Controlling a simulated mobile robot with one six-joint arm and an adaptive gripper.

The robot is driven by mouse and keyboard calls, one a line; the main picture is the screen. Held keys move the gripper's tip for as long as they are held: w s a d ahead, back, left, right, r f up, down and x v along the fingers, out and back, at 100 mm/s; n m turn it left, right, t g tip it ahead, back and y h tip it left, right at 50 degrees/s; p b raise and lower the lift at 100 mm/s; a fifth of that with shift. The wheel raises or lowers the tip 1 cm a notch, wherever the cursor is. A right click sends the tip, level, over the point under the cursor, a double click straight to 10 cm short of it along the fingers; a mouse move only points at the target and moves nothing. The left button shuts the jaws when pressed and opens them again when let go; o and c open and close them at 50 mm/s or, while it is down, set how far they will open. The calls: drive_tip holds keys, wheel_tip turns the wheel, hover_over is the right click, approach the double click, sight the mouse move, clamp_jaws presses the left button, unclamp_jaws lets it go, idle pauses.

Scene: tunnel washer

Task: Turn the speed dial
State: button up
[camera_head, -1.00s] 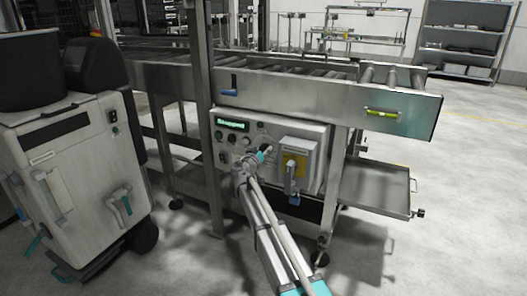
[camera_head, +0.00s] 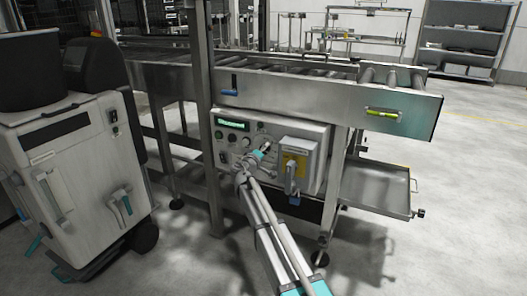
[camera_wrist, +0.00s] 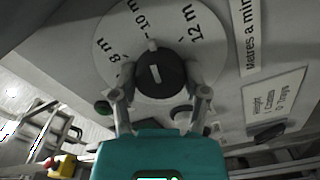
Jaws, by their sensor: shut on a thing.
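The speed dial is a black round knob (camera_wrist: 157,72) with a white pointer line, on a pale round scale (camera_wrist: 212,50) marked 8 m, 10 m and 12 m. Its pointer line points roughly toward the 10 m mark. My gripper (camera_wrist: 160,82) is shut on the knob, with one finger on each side of it. In the head view my gripper (camera_head: 264,150) reaches the control panel (camera_head: 236,160) from the front. It hides most of the dial there.
The panel has a lit green display (camera_head: 232,123), small buttons and a grey box with a yellow plate (camera_head: 297,163) to the right. A roller conveyor (camera_head: 300,90) runs above. A white machine (camera_head: 75,165) stands at left; a tray (camera_head: 375,190) sticks out at right.

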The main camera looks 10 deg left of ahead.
drive_tip(key=shift+w+a+n, duration=0.1)
drive_tip(key=shift+n, duration=0.4)
drive_tip(key=o, duration=1.1)
drive_tip(key=shift+o, duration=0.2)
drive_tip(key=shift+s, duration=0.2)
drive_tip(key=v, duration=1.1)
drive_tip(key=shift+s, duration=0.35)
drive_tip(key=shift+a, duration=0.1)
